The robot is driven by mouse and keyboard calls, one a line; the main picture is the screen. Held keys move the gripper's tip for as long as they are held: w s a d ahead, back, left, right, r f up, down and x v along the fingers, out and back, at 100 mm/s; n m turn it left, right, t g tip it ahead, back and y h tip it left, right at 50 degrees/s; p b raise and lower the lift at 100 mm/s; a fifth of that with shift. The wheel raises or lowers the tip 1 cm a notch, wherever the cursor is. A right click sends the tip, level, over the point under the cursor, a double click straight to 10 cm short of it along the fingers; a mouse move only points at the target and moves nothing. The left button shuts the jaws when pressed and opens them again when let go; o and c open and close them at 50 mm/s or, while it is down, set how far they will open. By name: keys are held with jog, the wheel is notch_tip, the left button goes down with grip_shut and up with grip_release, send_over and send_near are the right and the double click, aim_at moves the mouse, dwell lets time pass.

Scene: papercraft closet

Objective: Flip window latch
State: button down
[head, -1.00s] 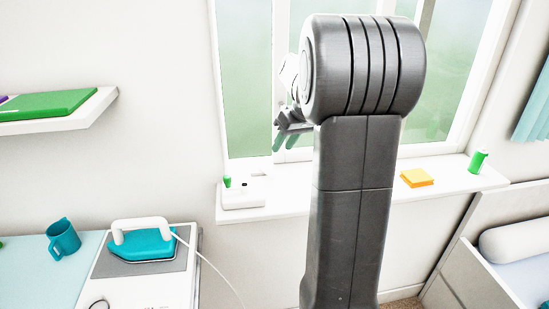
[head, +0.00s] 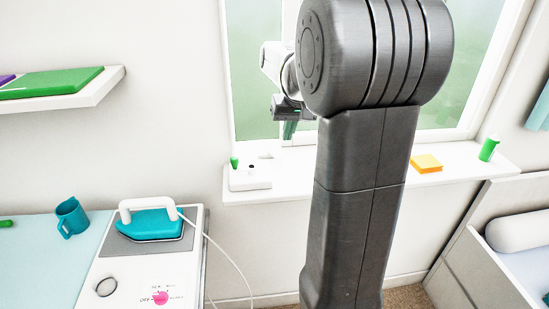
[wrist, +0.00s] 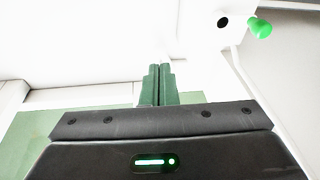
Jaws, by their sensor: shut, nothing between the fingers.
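The window (head: 257,100) has a white frame and pale green panes. It stands behind my arm in the head view. I cannot pick out a latch on it in either view; my arm covers the middle of the frame. My gripper (head: 289,131) hangs in front of the window's lower left part, just above the sill, fingers pointing down. In the wrist view my gripper (wrist: 157,68) shows two green fingers side by side, shut and empty. A white surface lies beyond their tips; I cannot tell whether they touch it.
On the sill (head: 310,160) stand a white box (head: 250,178) with a green knob, an orange pad (head: 426,163) and a green bottle (head: 488,149). The knob also shows in the wrist view (wrist: 260,28). A teal iron (head: 151,224) and mug (head: 70,217) are at left.

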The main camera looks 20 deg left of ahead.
aim_at(273, 154)
jog(key=s+a+f+m+t+h+b, duration=0.1)
jog(key=s+a+m+t+h, duration=0.15)
jog(key=s+m+t, duration=0.35)
jog(key=w+f, duration=0.1)
jog(key=f, duration=0.2)
jog(key=w+f+g, duration=0.1)
jog(key=w+f, duration=0.1)
jog(key=f, duration=0.1)
jog(key=w+a+f+g, duration=0.1)
jog(key=w+f, duration=0.1)
jog(key=f, duration=0.1)
jog(key=shift+f+m, duration=0.2)
jog(key=shift+m, duration=0.2)
